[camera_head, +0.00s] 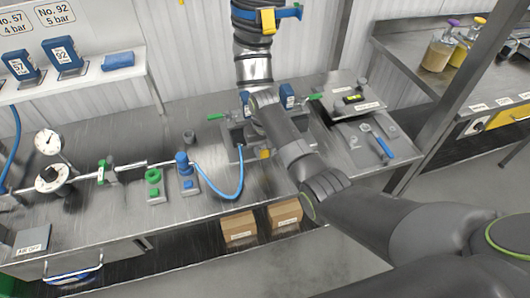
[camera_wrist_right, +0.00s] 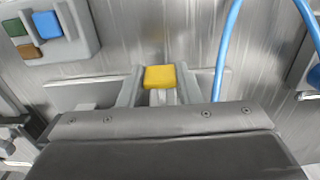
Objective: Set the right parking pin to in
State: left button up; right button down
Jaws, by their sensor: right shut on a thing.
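A yellow knob (camera_wrist_right: 159,77), which looks like the head of a parking pin, sits between the fingertips of my right gripper (camera_wrist_right: 160,88) in the right wrist view. The fingers are shut on its sides. A small patch of yellow (camera_head: 265,154) also shows beside my right wrist in the head view, at the front of the grey fixture (camera_head: 231,136) on the bench. My arm covers most of that fixture, so how far in the pin sits cannot be told. My left gripper is not in view.
A blue hose (camera_head: 241,185) loops close to the left of my right gripper. A green-topped fitting (camera_head: 153,177) and a blue fitting (camera_head: 184,165) stand further left on the steel bench (camera_head: 115,222). A blue-handled tool (camera_head: 383,145) lies at right. Cardboard boxes (camera_head: 239,229) sit below.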

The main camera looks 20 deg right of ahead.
jog(key=c, duration=1.3)
grip_release()
jog(key=shift+w+r, duration=0.1)
jog(key=shift+w, duration=0.05)
jog(key=shift+o, duration=1.3)
jog(key=shift+w, duration=0.2)
jog(key=shift+s+r, duration=0.1)
jog(key=shift+r, duration=0.25)
notch_tip(320, 180, up, 7)
jog(key=shift+f+b, duration=0.15)
jog(key=shift+b, duration=0.5)
notch_tip(320, 180, up, 10)
jog(key=p, duration=0.7)
jog(key=shift+f, duration=0.15)
